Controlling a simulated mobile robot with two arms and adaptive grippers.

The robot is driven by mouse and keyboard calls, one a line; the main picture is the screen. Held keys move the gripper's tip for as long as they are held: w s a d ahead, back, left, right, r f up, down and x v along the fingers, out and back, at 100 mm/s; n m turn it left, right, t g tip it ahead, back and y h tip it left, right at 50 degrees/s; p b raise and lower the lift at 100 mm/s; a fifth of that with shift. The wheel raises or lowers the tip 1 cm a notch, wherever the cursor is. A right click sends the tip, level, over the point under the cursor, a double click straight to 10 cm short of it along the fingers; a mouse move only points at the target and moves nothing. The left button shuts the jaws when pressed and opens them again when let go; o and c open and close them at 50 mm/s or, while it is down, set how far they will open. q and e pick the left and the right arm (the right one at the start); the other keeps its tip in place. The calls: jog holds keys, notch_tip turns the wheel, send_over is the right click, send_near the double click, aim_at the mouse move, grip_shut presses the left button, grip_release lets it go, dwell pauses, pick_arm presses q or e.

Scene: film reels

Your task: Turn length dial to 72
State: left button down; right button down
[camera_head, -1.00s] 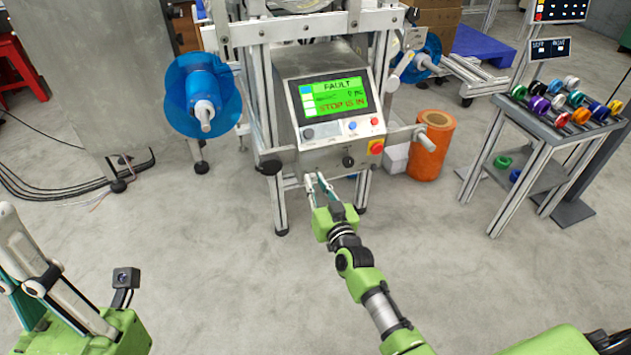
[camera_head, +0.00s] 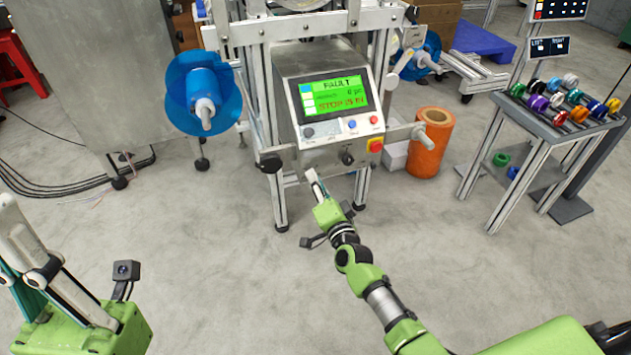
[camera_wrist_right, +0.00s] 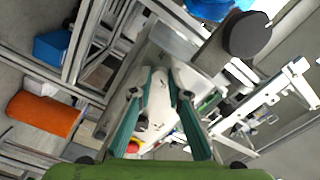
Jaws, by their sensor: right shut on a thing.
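The grey control box (camera_head: 330,108) has a green screen (camera_head: 334,97) reading FAULT and STOP IS IN. A black knob (camera_head: 347,159) sits on its lower front, right of my right gripper. My right gripper (camera_head: 313,176) is at the lower left of the box front, shut on what seems to be the length dial, which its fingers hide. I cannot read any dial setting. In the right wrist view my teal fingers (camera_wrist_right: 160,84) point at the pale box front. My left gripper (camera_head: 28,265) is at the lower left, away from the machine; its fingertips are not clear.
A red stop button (camera_head: 376,145) is at the box's right. A black-ended handle (camera_head: 270,164) sticks out close left of my right gripper. A blue reel (camera_head: 200,95), an orange roll (camera_head: 431,143) and a side table (camera_head: 545,125) with coloured spools stand around. The front floor is clear.

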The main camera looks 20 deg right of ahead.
jog(key=shift+m, duration=1.2)
jog(key=c, duration=1.9)
grip_release()
jog(key=s, duration=1.2)
jog(key=shift+d, duration=0.25)
